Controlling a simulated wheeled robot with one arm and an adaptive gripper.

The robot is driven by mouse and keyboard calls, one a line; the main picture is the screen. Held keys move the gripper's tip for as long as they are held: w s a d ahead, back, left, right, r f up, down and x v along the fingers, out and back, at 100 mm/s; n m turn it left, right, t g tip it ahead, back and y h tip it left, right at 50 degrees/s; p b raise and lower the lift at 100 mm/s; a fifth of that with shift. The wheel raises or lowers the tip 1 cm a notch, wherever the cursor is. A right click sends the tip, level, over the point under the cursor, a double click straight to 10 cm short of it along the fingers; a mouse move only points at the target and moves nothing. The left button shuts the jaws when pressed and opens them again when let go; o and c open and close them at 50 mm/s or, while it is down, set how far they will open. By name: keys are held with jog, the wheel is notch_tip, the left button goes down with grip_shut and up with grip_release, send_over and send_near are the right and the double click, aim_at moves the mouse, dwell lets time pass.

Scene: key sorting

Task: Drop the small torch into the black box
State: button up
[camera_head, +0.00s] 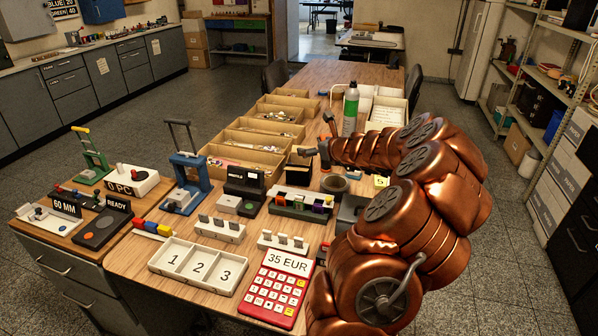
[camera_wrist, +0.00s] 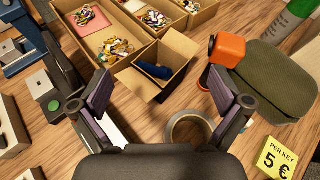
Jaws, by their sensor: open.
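My gripper (camera_wrist: 161,90) is open in the wrist view, its two fingers wide apart with nothing between the tips. Past the fingertips stands a small open box (camera_wrist: 178,91) with brown flaps and a dark inside. A dark blue object (camera_wrist: 153,70) lies inside it; I cannot tell whether this is the small torch. An orange-headed item (camera_wrist: 229,50) with a dark body lies to the right of the box, by the right finger. I cannot tell whether either the box or these items are the ones named. In the head view, my arm hides much of this area.
Open trays (camera_head: 250,138) of keys line the table's far side.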

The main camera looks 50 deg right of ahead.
jog(key=shift+v, duration=1.75)
